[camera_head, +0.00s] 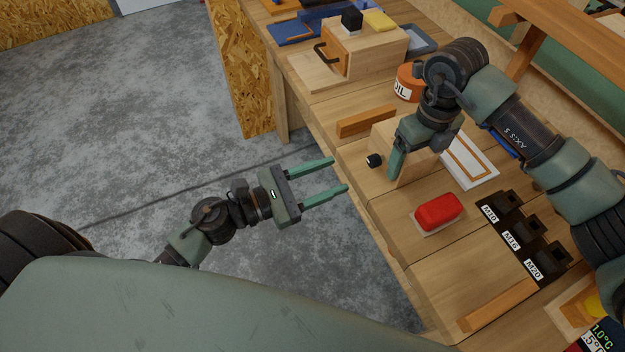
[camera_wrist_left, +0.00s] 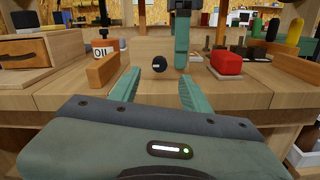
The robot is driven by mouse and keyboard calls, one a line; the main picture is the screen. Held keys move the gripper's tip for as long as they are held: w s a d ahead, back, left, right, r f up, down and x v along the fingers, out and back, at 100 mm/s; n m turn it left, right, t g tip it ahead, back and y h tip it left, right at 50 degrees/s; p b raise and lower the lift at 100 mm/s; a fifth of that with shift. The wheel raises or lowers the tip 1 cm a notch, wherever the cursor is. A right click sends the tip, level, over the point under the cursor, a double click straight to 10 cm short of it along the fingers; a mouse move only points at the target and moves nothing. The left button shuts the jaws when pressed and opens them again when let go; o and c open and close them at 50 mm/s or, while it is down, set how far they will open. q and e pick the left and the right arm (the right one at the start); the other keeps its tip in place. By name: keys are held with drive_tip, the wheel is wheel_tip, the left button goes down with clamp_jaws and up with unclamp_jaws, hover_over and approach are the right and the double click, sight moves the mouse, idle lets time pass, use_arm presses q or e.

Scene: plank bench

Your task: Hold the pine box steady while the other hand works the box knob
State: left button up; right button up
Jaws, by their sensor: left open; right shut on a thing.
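The pine box (camera_head: 418,167) stands on the plank bench, with a black box knob (camera_head: 374,160) on its front face. In the left wrist view the box (camera_wrist_left: 148,75) and its knob (camera_wrist_left: 159,64) sit straight ahead, between my left fingers. My right gripper (camera_head: 397,163) is shut on the pine box from above, and its fingers hide part of the box. It also shows at the box in the left wrist view (camera_wrist_left: 182,50). My left gripper (camera_head: 340,175) is open and empty, short of the bench edge and apart from the knob.
A wooden block (camera_head: 366,121) lies left of the box, and a red case (camera_head: 438,211) sits to the right. An orange oil tin (camera_head: 407,82) and a wooden drawer unit (camera_head: 365,52) stand farther back. Black labelled holders (camera_head: 522,233) are at right.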

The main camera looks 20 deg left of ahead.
drive_tip(key=shift+s+d+f, duration=0.1)
drive_tip(key=shift+s+f, duration=0.05)
drive_tip(key=shift+f, duration=0.15)
use_arm(q)
drive_tip(key=v, duration=0.4)
use_arm(e)
drive_tip(key=o, duration=1.5)
use_arm(q)
drive_tip(key=shift+w, duration=0.15)
use_arm(e)
drive_tip(key=shift+o, duration=0.3)
drive_tip(key=shift+w, duration=0.2)
drive_tip(key=shift+r, duration=0.1)
